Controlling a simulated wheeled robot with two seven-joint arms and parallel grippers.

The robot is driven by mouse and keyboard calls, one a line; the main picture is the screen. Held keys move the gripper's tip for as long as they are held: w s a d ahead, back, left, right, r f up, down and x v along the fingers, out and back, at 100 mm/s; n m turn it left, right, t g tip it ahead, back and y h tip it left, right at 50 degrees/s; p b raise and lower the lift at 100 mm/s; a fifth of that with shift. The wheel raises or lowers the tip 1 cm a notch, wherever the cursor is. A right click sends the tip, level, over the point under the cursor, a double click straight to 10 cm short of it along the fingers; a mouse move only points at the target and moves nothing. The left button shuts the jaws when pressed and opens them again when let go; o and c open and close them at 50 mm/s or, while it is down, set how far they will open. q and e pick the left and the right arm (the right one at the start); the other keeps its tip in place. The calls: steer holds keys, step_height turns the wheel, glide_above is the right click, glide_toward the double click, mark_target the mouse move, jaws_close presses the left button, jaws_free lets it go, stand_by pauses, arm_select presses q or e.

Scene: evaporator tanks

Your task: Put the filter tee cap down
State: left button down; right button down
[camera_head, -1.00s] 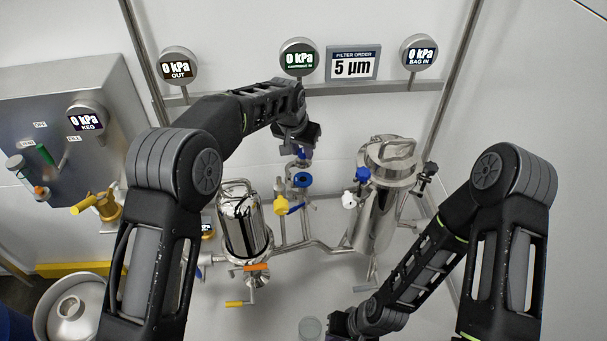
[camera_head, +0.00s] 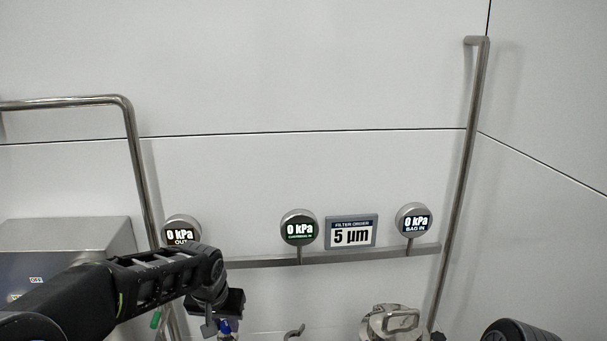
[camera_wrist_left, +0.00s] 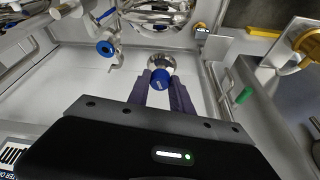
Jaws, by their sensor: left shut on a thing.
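My left gripper (camera_head: 224,325) hangs near the bottom edge of the head view, left of the middle. It is shut on the filter tee cap (camera_head: 226,327), of which only a small blue part shows there. In the left wrist view the cap has a blue end (camera_wrist_left: 160,79) and a rounded shiny steel part behind it. It sits between the purple fingertips of the left gripper (camera_wrist_left: 163,88), apart from the pipework and over pale floor or wall. My right gripper is out of view.
A blue-handled valve (camera_wrist_left: 105,48) on steel pipe and a shiny vessel (camera_wrist_left: 160,12) lie beyond the gripper. A yellow-brass fitting (camera_wrist_left: 308,42) and a green handle (camera_wrist_left: 244,95) are at the right. Gauges and a 5 µm sign (camera_head: 351,233) line the wall rail.

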arm_select(q)
steer(key=shift+s+a+r+n, duration=0.2)
steer(key=shift+s+a, duration=0.45)
steer(key=shift+s, duration=0.05)
steer(key=shift+s+a+r+n, duration=0.15)
steer(key=shift+s+a+n, duration=0.05)
steer(key=shift+s+a, duration=0.45)
